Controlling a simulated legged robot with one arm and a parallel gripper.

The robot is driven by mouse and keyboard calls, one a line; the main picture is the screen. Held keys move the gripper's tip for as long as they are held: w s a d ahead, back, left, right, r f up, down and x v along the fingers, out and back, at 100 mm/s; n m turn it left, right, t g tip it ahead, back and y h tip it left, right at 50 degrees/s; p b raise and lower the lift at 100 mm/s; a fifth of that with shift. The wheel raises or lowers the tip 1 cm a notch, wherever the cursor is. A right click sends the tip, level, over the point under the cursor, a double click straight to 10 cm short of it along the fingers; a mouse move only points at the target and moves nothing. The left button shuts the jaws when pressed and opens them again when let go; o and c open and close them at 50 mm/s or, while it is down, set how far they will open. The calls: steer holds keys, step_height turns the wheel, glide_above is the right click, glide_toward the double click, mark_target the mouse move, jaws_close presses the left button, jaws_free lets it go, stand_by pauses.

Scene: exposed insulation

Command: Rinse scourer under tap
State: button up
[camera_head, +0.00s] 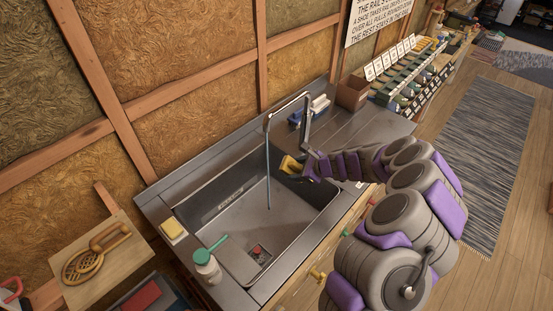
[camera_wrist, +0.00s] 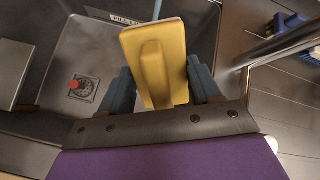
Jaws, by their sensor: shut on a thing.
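My gripper (camera_head: 305,168) is shut on a yellow scourer (camera_head: 291,164), over the right part of the grey sink (camera_head: 228,200). In the wrist view the scourer (camera_wrist: 152,62) is a yellow block with a raised ridge, held between two blue-grey fingers (camera_wrist: 155,95). The tall metal tap (camera_head: 288,106) arches over the sink. A thin bluish stream (camera_head: 268,175) runs straight down from its spout into the basin. In the head view the scourer is right of the stream. In the wrist view the stream (camera_wrist: 158,10) shows beyond the scourer's far end; contact cannot be told.
A yellow-and-white sponge (camera_head: 173,230) and a bottle with a green top (camera_head: 206,263) stand on the sink's left and front rim. A blue-and-white item (camera_head: 312,108) and a brown box (camera_head: 352,93) stand behind the tap.

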steer(key=shift+p+v, duration=0.8)
steer(key=shift+v, duration=0.4)
steer(key=p+v, duration=0.2)
steer(key=v, duration=0.2)
steer(key=shift+d+f+p, duration=0.1)
steer(key=shift+f+p, duration=0.05)
steer(key=shift+p, duration=0.2)
step_height(320, 180, up, 7)
steer(key=w+d+m+t+h+b, duration=0.2)
steer(key=d+m+t+h+b, duration=0.1)
steer(key=m, duration=0.3)
steer(key=s+d+r+m+t+h+b, duration=0.1)
steer(key=s+d+r+m+h+b, duration=0.1)
steer(key=s+d+r+m+h, duration=0.2)
steer(key=shift+s+d+m+h, duration=0.5)
steer(key=shift+s+d+m, duration=0.2)
steer(key=shift+s+d, duration=0.05)
